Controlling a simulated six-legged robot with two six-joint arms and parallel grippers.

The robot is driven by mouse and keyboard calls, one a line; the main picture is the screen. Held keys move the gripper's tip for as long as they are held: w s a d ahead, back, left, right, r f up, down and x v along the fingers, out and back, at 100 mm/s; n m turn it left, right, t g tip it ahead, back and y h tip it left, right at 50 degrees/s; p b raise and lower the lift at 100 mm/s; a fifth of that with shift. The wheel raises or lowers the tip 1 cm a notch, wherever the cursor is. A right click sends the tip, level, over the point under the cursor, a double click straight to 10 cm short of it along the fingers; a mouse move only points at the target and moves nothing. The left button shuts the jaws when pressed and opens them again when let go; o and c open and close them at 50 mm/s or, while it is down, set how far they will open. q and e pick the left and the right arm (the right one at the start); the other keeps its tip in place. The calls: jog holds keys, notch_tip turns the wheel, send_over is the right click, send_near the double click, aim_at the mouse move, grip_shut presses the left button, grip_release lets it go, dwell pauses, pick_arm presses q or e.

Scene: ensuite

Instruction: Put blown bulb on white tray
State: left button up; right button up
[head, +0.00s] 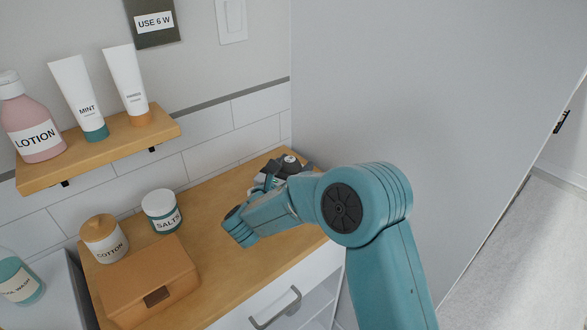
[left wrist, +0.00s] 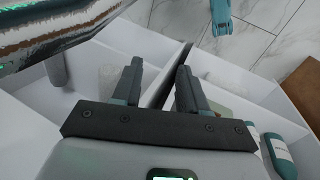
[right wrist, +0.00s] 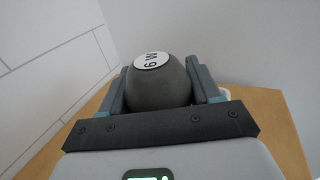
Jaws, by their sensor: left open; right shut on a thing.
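A dark grey round bulb (right wrist: 160,84) with a white "6 W" label sits between the fingers of my right gripper (right wrist: 160,88) in the right wrist view. The right gripper is shut on it. In the head view the bulb (head: 290,164) shows at the back right corner of the wooden counter, partly hidden by my right gripper (head: 288,170) and arm. My left gripper (left wrist: 157,84) is open and empty above white compartments in the left wrist view; it is outside the head view. I cannot make out the white tray for certain.
The wooden counter (head: 208,208) holds a salts jar (head: 162,211), a cotton jar (head: 103,239) and an orange-brown box (head: 148,281). A shelf (head: 100,150) with lotion and tubes hangs above. A grey wall (head: 420,90) closes the right side.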

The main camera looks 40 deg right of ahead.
jog(key=shift+a+f, duration=0.1)
jog(key=shift+f, duration=0.05)
jog(key=shift+f, duration=0.1)
jog(key=shift+f, duration=0.2)
jog(key=o, duration=1.1)
jog(key=shift+r, duration=0.1)
jog(key=shift+o, duration=0.2)
jog(key=shift+r, duration=0.1)
jog(key=shift+r, duration=0.2)
jog(key=b+v, duration=0.1)
jog(key=v, duration=0.6)
jog(key=shift+s+a+f, duration=0.1)
jog(key=shift+s+a, duration=0.05)
jog(key=shift+a, duration=0.05)
